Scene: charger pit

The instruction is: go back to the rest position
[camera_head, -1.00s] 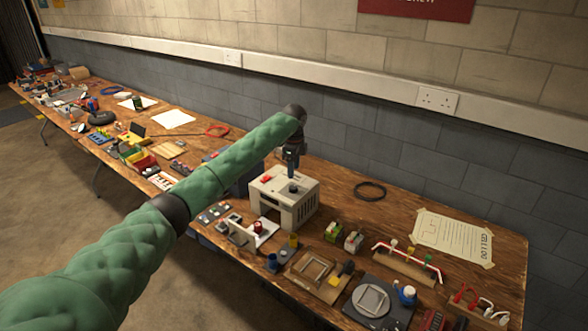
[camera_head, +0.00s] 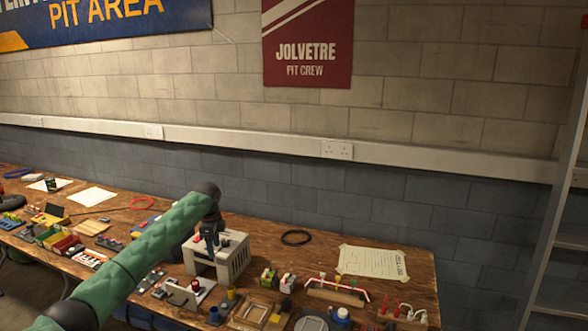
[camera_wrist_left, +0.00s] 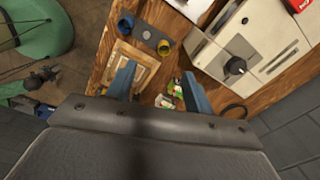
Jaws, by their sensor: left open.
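My left gripper (camera_head: 209,238) is at the end of my green padded arm, which comes in from the lower left in the head view. It hovers above or just in front of the beige box-shaped charger (camera_head: 232,262) on the wooden workbench (camera_head: 330,262). In the left wrist view its two blue fingers (camera_wrist_left: 160,88) are spread apart with nothing between them. The charger (camera_wrist_left: 290,50) shows there at the upper right, with a dark knob on its face. My right gripper is in neither view.
A black cable ring (camera_head: 296,237), a taped paper sheet (camera_head: 373,262) and a rack with a red-and-white rod (camera_head: 335,292) lie right of the charger. A wooden frame (camera_head: 252,309) is at the front. Parts crowd the left bench. A ladder (camera_head: 556,200) stands at the right.

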